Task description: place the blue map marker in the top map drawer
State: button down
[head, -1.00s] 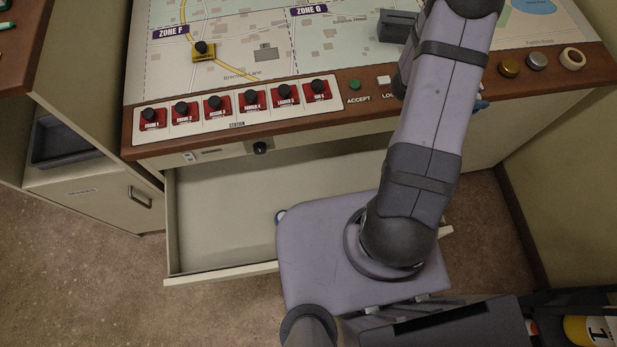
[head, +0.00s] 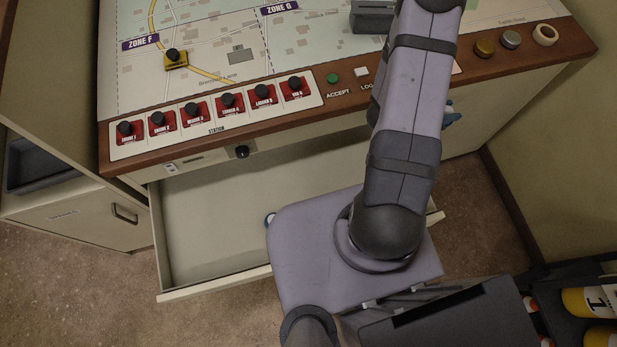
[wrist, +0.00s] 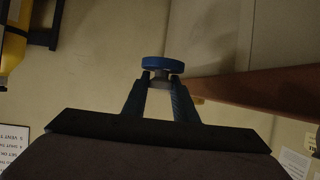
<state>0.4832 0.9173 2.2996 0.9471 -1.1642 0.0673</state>
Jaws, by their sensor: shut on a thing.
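My gripper (wrist: 160,82) is shut on the blue map marker (wrist: 154,63) in the wrist view. The marker has a round blue disc top and a darker stem between the fingertips. In the head view, a small blue-grey part shows beside my forearm, past the console's front edge; whether it is the marker or a fingertip I cannot tell. The top map drawer (head: 213,285) is pulled open under the console, left of my arm.
The console's wooden front edge (head: 215,133) overhangs the drawer. A yellow marker (head: 175,61) stands on the map, and a dark grey box (head: 370,17) lies near my arm. A side cabinet (head: 80,210) stands left; yellow cylinders (head: 590,300) are at lower right.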

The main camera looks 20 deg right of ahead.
jog(key=f+n+t, duration=0.1)
jog(key=f+t, duration=0.1)
jog(key=s+f+n+t+y+b, duration=0.1)
jog(key=f+n, duration=0.1)
jog(key=shift+s+n+t, duration=0.15)
jog(key=shift+n+t, duration=0.15)
jog(key=shift+t, duration=0.1)
notch_tip(320, 180, down, 4)
jog(key=a+n+t+y+b, duration=0.1)
jog(key=a+n+t+y, duration=0.1)
jog(key=n+t+y, duration=0.15)
jog(key=n+g+y+b, duration=0.2)
jog(key=n+y+b, duration=0.4)
jog(key=n+y, duration=1.4)
send_over(324, 188)
jog(key=s+a, duration=0.1)
jog(key=s, duration=0.1)
notch_tip(324, 188, down, 4)
jog(key=n, duration=0.1)
jog(key=shift+h, duration=0.35)
notch_tip(324, 188, down, 6)
jog(key=b, duration=0.6)
jog(key=shift+s+a+f+b, duration=0.1)
jog(key=shift+f+b, duration=0.15)
jog(key=shift+b, duration=0.1)
notch_tip(324, 188, down, 4)
jog(key=b, duration=0.4)
jog(key=shift+r, duration=0.1)
